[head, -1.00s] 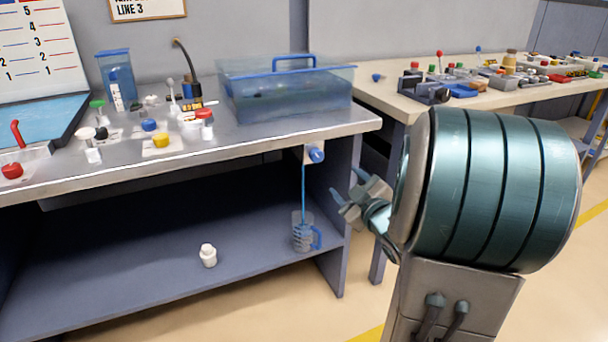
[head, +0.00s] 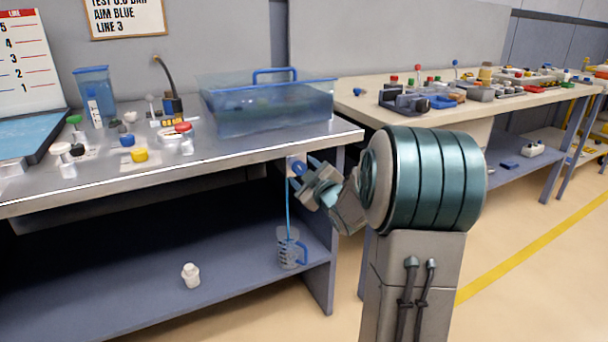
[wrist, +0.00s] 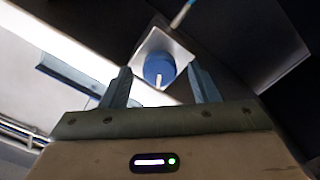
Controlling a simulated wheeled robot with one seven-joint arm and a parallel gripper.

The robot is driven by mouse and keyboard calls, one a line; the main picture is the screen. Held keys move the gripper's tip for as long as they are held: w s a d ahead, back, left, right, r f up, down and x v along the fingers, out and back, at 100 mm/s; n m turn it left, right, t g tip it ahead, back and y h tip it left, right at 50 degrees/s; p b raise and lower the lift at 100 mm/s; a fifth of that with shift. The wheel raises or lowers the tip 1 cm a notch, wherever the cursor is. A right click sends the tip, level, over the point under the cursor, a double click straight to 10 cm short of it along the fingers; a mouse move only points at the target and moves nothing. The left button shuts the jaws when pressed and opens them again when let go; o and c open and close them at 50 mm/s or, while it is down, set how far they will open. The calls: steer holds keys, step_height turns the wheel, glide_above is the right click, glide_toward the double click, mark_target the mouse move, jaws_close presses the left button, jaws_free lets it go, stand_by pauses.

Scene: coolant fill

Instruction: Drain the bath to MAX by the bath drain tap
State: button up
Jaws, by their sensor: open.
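The transparent blue-tinted bath (head: 268,103) with a blue handle on its lid stands on the steel bench. The blue drain tap knob (head: 298,168) sits on a pale mount under the bench's right front edge. A blue stream runs from it down to a clear measuring jug (head: 288,250) with a blue handle on the lower shelf. My gripper (head: 310,174) is at the tap in the head view. In the wrist view the knob (wrist: 159,68) shows beyond and between the parted fingers of my gripper (wrist: 163,86). The jaws are open; contact with the knob cannot be told.
A small white bottle (head: 191,275) stands on the lower shelf (head: 120,300), left of the jug. Several coloured valves and a blue container (head: 94,95) crowd the bench top. The bench edge (head: 180,175) lies just above the tap. Another bench (head: 400,120) stands to the right.

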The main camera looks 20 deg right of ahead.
steer(key=shift+w, duration=0.25)
steer(key=c, duration=1)
steer(key=shift+m, duration=0.4)
steer(key=shift+r+m+p, duration=0.1)
steer(key=shift+m+p, duration=0.55)
steer(key=shift+m, duration=0.25)
steer(key=shift+m+p, duration=0.55)
steer(key=shift+m, duration=0.85)
